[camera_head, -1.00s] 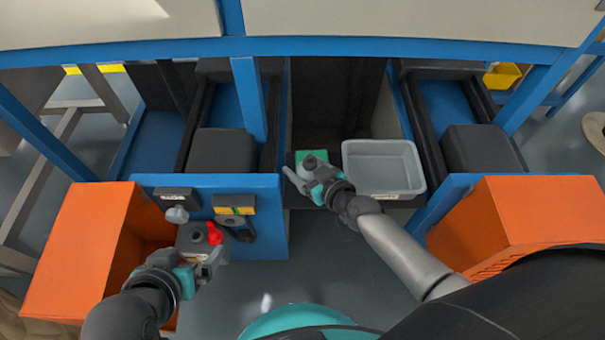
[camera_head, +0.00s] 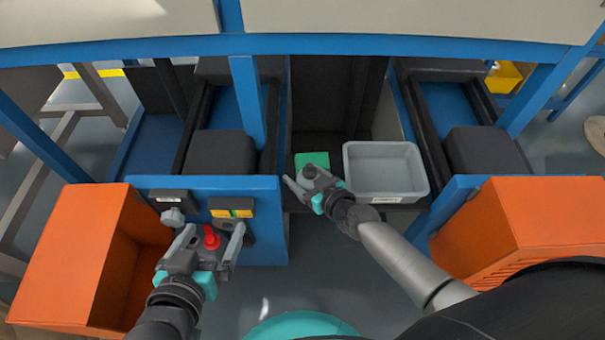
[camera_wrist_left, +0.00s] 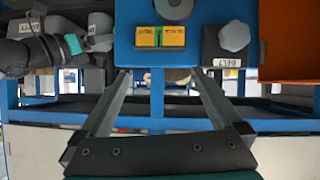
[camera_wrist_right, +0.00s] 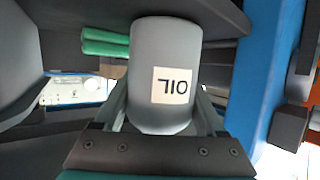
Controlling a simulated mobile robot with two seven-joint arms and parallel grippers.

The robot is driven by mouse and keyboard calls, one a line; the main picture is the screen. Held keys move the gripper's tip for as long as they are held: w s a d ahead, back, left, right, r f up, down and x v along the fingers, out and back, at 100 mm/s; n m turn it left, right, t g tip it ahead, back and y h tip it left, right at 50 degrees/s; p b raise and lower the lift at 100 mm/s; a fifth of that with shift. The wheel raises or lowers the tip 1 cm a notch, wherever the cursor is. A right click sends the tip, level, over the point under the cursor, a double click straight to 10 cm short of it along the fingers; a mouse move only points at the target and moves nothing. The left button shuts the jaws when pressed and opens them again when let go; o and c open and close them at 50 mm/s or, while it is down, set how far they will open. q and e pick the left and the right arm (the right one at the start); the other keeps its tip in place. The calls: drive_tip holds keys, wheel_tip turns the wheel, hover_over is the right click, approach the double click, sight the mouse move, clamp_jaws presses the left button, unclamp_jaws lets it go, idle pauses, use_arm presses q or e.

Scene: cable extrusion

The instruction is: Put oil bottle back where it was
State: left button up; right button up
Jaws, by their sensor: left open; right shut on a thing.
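A grey oil bottle (camera_wrist_right: 165,75) with a white label fills the middle of the right wrist view. Its label appears upside down there. My right gripper (camera_head: 303,178) is shut on it, at the shelf opening between the blue frames; the fingers clasp the bottle's sides in the right wrist view. In the head view the gripper hides most of the bottle. My left gripper (camera_head: 212,230) is open in front of the blue control panel (camera_head: 263,235), and nothing is between its fingers in the left wrist view (camera_wrist_left: 160,105).
A grey tray (camera_head: 385,195) stands right of my right gripper. A green item (camera_head: 312,159) lies just behind that gripper. Orange boxes stand at left (camera_head: 75,255) and right (camera_head: 545,220). A red knob (camera_head: 211,238) shows near my left fingers. Yellow-green labels (camera_head: 232,207) mark the panel.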

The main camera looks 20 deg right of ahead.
drive_tip(key=shift+f, duration=0.1)
drive_tip(key=o, duration=1.5)
